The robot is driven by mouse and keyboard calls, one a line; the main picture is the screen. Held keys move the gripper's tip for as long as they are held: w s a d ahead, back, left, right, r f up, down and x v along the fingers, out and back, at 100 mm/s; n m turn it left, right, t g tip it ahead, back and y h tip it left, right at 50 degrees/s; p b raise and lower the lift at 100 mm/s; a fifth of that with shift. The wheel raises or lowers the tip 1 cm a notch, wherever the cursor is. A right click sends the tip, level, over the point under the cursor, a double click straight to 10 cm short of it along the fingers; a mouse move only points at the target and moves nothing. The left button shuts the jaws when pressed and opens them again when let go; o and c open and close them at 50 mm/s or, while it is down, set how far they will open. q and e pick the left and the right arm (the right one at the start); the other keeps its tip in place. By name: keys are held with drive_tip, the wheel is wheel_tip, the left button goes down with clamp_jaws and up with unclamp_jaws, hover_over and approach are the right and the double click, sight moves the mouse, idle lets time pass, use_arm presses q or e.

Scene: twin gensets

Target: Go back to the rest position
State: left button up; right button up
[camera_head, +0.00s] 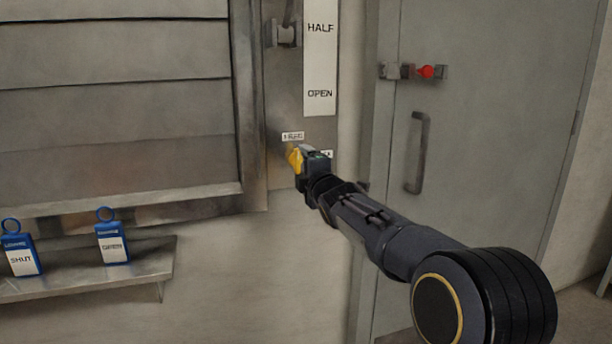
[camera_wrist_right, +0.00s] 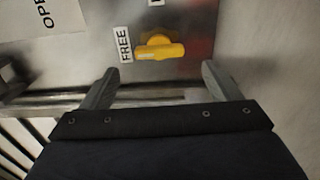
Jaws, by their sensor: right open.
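My right gripper (camera_head: 301,166) is at the metal panel (camera_head: 283,85) in the middle of the head view, close to a yellow knob (camera_head: 294,158). In the right wrist view the two fingers of my right gripper (camera_wrist_right: 158,88) stand wide apart with nothing between them. The yellow knob (camera_wrist_right: 160,50) lies beyond the fingertips, apart from them, with its handle lying across the picture beside a label reading FREE (camera_wrist_right: 125,45). A second label is partly hidden by my gripper in the head view. My left gripper is in neither view.
A grey door (camera_head: 480,150) with a handle (camera_head: 417,152) and a red knob (camera_head: 426,72) stands at right. A low shelf (camera_head: 150,265) at left holds blue tags reading SHUT (camera_head: 21,256) and OPEN (camera_head: 112,240). Slatted louvres (camera_head: 115,90) fill the upper left.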

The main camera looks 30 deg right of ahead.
idle(0.5)
drive_tip(key=s+a+f+m+g+y, duration=0.25)
drive_tip(key=s+f+m+g, duration=0.25)
drive_tip(key=s+f+m, duration=0.6)
drive_tip(key=s+a+f+m+g+y, duration=0.2)
drive_tip(key=s+a+f, duration=0.35)
drive_tip(key=s, duration=0.35)
drive_tip(key=s+a+f+m+g+y, duration=0.25)
drive_tip(key=s+a+f, duration=0.3)
drive_tip(key=s, duration=0.45)
drive_tip(key=s+a+f+m+g+y, duration=0.1)
drive_tip(key=s+a+f+m+g, duration=0.1)
drive_tip(key=s+a+f, duration=0.45)
drive_tip(key=s+r+p, duration=0.3)
drive_tip(key=r+p, duration=2.3)
drive_tip(key=r, duration=0.2)
drive_tip(key=shift+a+r+p, duration=0.15)
drive_tip(key=shift+r+p, duration=0.2)
drive_tip(key=shift+p, duration=0.05)
drive_tip(key=shift+n+g, duration=0.25)
